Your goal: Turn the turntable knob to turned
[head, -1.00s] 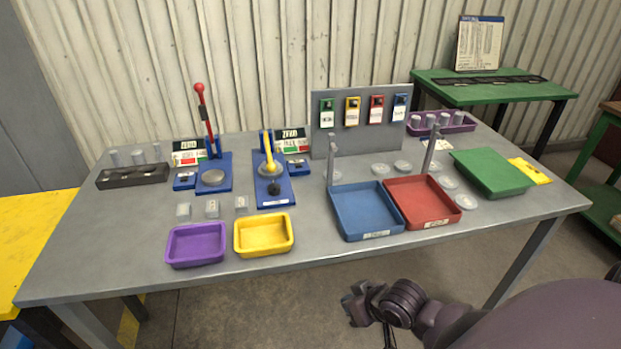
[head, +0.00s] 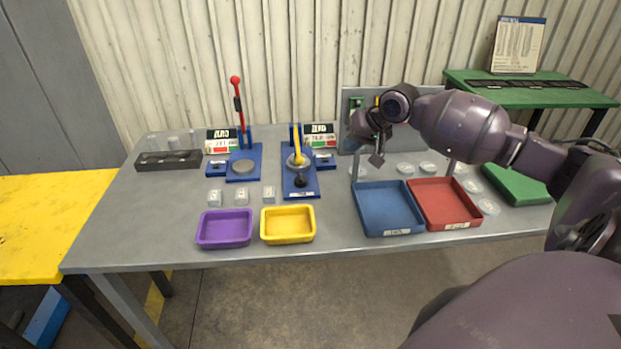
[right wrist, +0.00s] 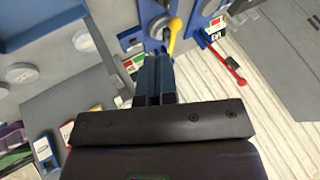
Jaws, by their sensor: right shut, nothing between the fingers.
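The turntable station is a blue base (head: 300,193) with a grey disc, a yellow arm (head: 298,145) and a black knob (head: 300,180) at its front end. In the right wrist view, the yellow arm (right wrist: 175,38) and blue base (right wrist: 135,35) lie just beyond the fingers, with the knob beside the arm. My right gripper (head: 376,160) is shut and empty, in the air to the right of the station and apart from it. Its dark blue fingers (right wrist: 154,68) are close together in the right wrist view. My left gripper is not in view.
A red-lever station (head: 243,165) stands left of the turntable. Purple (head: 225,242) and yellow (head: 288,238) trays sit in front. Blue (head: 388,231) and red (head: 448,224) trays with grey posts lie right. A grey panel (head: 350,125) stands behind my arm.

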